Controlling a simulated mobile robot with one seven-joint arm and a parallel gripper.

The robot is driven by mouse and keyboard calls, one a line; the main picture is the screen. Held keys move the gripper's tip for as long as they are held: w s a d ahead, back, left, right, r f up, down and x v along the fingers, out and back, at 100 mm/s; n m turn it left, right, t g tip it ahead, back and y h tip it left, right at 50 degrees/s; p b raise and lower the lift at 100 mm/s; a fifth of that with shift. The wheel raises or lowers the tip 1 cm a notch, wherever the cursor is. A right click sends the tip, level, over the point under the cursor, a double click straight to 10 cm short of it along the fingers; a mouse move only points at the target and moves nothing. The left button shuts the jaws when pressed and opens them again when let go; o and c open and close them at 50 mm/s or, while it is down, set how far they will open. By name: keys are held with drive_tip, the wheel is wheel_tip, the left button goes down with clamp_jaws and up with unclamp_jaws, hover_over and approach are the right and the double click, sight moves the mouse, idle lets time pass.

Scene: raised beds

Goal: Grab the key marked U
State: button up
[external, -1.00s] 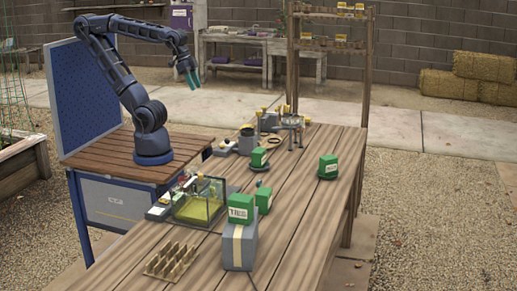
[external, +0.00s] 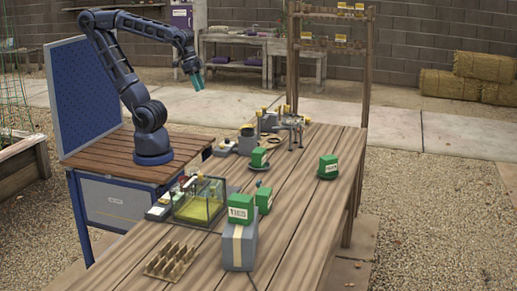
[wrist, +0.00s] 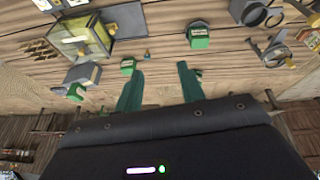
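I cannot make out a key or a letter U in either view. Several green blocks with white labels stand on the wooden table: one (external: 240,214) on a grey box, one (external: 264,200) beside it, one (external: 259,158) farther back and one (external: 328,166) at the right. Their lettering is too small to read. The wrist view shows green blocks at the upper middle (wrist: 199,40), left of centre (wrist: 128,66) and lower left (wrist: 76,93). My gripper (external: 198,83) is raised at the table's far left, above and away from the blocks. Its teal fingers (wrist: 160,68) are apart with nothing between them.
A glass tank with yellow contents (external: 197,204) stands on the table's left side. A slotted wooden rack (external: 171,261) lies in front, near the grey box (external: 238,248). Grey devices (external: 247,143) and a small stand (external: 292,123) occupy the back. The table's right side is mostly bare.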

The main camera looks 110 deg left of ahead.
drive_tip(key=w+d+f+n+g+h, duration=0.1)
drive_tip(key=w+d+f+n, duration=0.2)
drive_tip(key=w, duration=0.6)
drive_tip(key=n+g+h, duration=0.3)
drive_tip(key=n+g, duration=0.1)
drive_tip(key=n, duration=0.9)
hover_over(259, 180)
drive_tip(key=a, duration=0.3)
wheel_tip(259, 180, down, 26)
drive_tip(key=x, duration=1)
drive_tip(key=shift+w, duration=0.4)
drive_tip(key=shift+t, duration=0.3)
clamp_jaws()
